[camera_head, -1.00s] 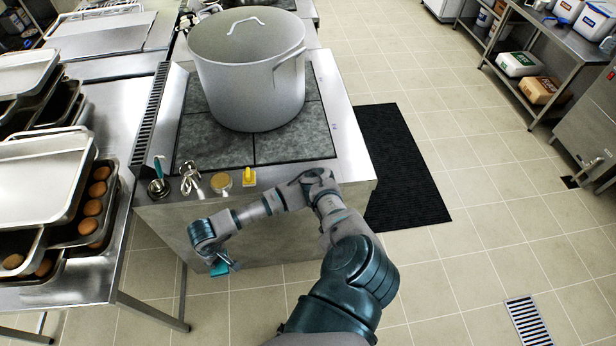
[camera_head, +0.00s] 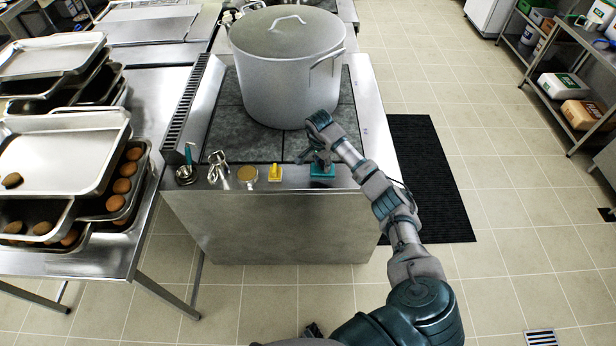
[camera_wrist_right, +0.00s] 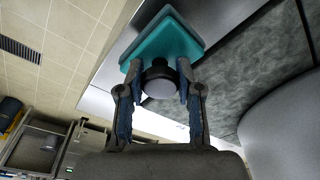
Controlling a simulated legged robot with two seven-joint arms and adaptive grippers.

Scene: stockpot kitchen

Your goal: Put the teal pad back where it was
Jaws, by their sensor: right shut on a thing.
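The teal pad (camera_head: 322,170) is at the front edge of the stove top (camera_head: 345,180), right of the yellow pad (camera_head: 276,173). My right gripper (camera_head: 319,160) is above it. In the right wrist view, the fingers of my right gripper (camera_wrist_right: 160,85) are shut around the dark round knob of the teal pad (camera_wrist_right: 165,42). The pad is beyond the fingertips and looks square and flat. I cannot tell whether it touches the steel or hangs just above it. My left gripper is not in view.
A large lidded stockpot (camera_head: 285,75) stands on the dark stove plates behind my right gripper. A round tan-topped item (camera_head: 247,174), steel utensils (camera_head: 217,168) and a small cup (camera_head: 186,174) line the front edge to the left. Trays with buns (camera_head: 65,165) stand at the far left.

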